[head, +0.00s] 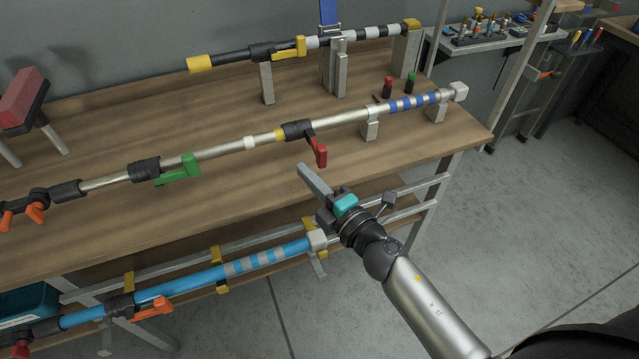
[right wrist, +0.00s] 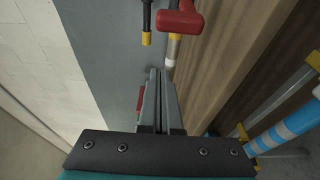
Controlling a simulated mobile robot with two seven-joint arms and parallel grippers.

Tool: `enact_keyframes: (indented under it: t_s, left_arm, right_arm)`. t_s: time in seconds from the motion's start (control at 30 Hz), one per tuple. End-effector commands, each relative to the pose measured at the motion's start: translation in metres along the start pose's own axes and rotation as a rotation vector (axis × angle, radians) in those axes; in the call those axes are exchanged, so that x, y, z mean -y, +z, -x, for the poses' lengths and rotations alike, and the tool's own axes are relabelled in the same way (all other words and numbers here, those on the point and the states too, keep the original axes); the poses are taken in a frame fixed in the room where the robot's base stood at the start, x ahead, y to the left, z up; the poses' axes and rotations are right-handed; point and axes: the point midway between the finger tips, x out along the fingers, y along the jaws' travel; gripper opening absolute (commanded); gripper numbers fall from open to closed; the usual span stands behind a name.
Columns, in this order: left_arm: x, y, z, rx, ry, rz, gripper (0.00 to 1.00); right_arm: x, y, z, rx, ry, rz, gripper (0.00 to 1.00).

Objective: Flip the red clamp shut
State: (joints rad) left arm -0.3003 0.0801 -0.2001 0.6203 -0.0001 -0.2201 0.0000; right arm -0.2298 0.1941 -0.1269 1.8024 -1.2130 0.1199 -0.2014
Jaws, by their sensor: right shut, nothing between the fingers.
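The red clamp (head: 319,150) is a lever on a black collar (head: 297,130) around the silver pole on the table. It sticks out from the pole toward the table's front edge, angled away from it. In the right wrist view the red clamp (right wrist: 180,18) shows at the top, beyond the fingertips. My right gripper (head: 303,169) is shut and empty, its fingers just below and left of the clamp's free end in the head view, with no contact clearly visible. It also shows in the right wrist view (right wrist: 160,75). My left gripper is out of view.
The silver pole also carries a green clamp (head: 178,171) at the left. Behind it lies a black pole with a yellow lever (head: 290,48). Below the tabletop is a blue pole (head: 205,278) with an orange lever (head: 152,309). Bare tabletop (head: 235,185) lies in front of the silver pole.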

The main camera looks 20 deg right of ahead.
Motion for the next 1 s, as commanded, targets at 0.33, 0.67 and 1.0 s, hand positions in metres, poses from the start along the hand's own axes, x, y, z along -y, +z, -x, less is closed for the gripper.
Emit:
enact_keyframes:
  t_s: [0.33,0.67,1.0]
  left_arm:
    - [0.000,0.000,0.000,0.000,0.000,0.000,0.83]
    - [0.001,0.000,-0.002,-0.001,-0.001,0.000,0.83]
    - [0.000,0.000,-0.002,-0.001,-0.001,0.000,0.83]
  right_arm:
    - [0.001,0.016,-0.031,0.002,-0.002,0.004,0.00]
    - [0.000,0.037,-0.023,0.000,-0.001,0.000,0.00]
    - [0.000,0.038,-0.023,-0.003,-0.001,0.000,0.00]
